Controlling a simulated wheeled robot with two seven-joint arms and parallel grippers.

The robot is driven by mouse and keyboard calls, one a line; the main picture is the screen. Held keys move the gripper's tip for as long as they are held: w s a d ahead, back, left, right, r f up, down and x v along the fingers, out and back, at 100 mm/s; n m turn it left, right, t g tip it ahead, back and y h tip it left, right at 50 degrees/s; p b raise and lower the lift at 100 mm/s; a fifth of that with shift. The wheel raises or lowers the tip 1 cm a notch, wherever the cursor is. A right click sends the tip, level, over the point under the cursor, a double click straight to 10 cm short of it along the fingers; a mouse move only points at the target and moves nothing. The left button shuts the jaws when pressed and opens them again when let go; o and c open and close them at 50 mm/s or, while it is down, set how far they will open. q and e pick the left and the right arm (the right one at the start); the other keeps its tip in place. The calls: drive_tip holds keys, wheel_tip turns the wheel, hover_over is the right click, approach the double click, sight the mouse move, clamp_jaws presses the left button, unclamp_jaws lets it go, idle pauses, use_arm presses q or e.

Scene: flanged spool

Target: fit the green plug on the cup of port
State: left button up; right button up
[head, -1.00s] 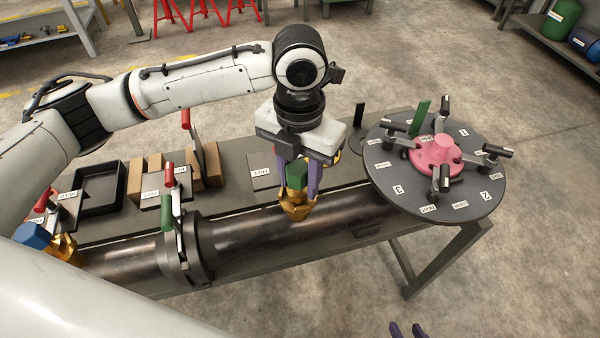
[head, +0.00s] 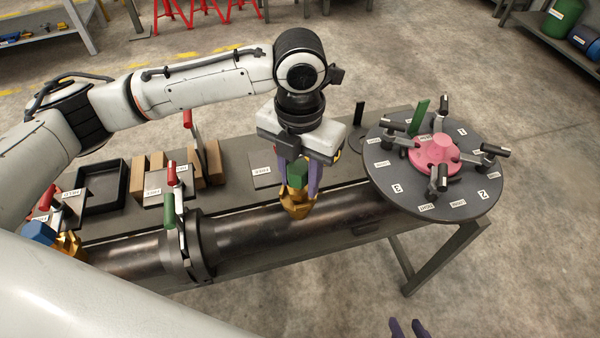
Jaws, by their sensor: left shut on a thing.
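My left gripper (head: 298,182) has purple fingers and points down over the pipe. It is shut on the green plug (head: 297,173), whose sides are partly hidden by the fingers. The plug is directly at the top of a gold cup (head: 298,205) on the pipe's upper side. I cannot tell whether the plug is seated in the cup or just above it. My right gripper (head: 408,328) shows only as two purple fingertips at the bottom edge, apart, with nothing seen between them.
The dark pipe (head: 270,240) with a flange clamp lies along the table. A blue plug (head: 38,233) sits by another gold cup at left. A round dark plate (head: 390,195) with clamps and a pink part (head: 437,153) stands at right. A black tray (head: 101,187) lies behind the pipe.

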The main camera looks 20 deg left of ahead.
sight(303, 166)
use_arm(q)
drive_tip(key=shift+s+f, duration=0.15)
drive_tip(key=shift+f, duration=0.2)
drive_tip(key=o, duration=1.3)
drive_tip(key=shift+f, duration=0.1)
use_arm(e)
drive_tip(key=shift+d, duration=0.1)
use_arm(q)
drive_tip(key=shift+a, duration=0.2)
drive_tip(key=shift+r, duration=0.35)
drive_tip(key=r, duration=0.7)
drive_tip(key=d+r, duration=0.1)
drive_tip(key=r, duration=0.2)
drive_tip(key=shift+r, duration=0.25)
use_arm(e)
drive_tip(key=shift+s+d+f, duration=0.2)
drive_tip(key=shift+d+f, duration=0.15)
drive_tip(key=shift+f, duration=0.2)
